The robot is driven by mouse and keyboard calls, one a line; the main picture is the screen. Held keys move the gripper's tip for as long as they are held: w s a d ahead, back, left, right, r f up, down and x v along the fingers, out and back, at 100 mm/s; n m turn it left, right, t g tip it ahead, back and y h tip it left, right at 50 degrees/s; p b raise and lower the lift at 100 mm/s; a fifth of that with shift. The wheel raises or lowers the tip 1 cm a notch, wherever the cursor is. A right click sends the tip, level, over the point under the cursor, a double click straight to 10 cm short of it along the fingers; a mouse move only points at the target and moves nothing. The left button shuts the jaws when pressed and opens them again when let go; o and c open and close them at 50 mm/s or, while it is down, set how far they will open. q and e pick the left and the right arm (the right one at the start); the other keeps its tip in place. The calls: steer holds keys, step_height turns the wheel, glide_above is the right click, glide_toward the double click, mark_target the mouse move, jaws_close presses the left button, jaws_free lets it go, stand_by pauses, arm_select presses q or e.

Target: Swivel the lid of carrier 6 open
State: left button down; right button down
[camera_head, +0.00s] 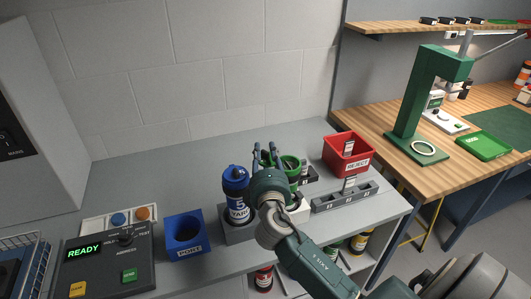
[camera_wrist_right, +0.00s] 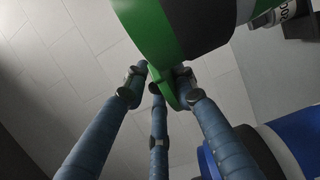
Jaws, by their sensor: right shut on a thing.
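A carrier with a green lid (camera_head: 291,162) stands on the grey bench, partly hidden behind my right wrist; I cannot read its number. My right gripper (camera_head: 268,155) is at its left side in the head view. In the right wrist view, the fingers of my right gripper (camera_wrist_right: 160,80) are closed around a thin green tab (camera_wrist_right: 162,86) that sticks out from the green lid (camera_wrist_right: 148,30). A black band shows beside the green. How far the lid is swivelled cannot be told. My left gripper is not in view.
Blue carrier 5 (camera_head: 236,182) stands upright in a grey holder, close left of my right wrist. A blue PORT bin (camera_head: 184,250) and a READY panel (camera_head: 110,279) are further left. A red REJECT bin (camera_head: 360,164) and a grey slotted rack (camera_head: 362,193) are right.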

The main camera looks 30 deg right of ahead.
steer(key=shift+s+a+n+t+y+p, duration=0.1)
steer(key=shift+n+t+y+p, duration=0.25)
steer(key=shift+y, duration=0.25)
steer(key=shift+s+a+n+t+y+p, duration=0.1)
steer(key=shift+n+t+y+p, duration=0.1)
steer(key=shift+n+y, duration=0.35)
steer(key=shift+s+a+n+t+y, duration=0.1)
steer(key=shift+a+n+t+y, duration=0.15)
steer(key=shift+n+y, duration=0.45)
steer(key=shift+s+a+n+t+y, duration=0.1)
steer(key=shift+a+n+t+y, duration=0.15)
steer(key=shift+y, duration=0.7)
steer(key=shift+w, duration=0.1)
steer(key=c, duration=1.7)
jaws_free()
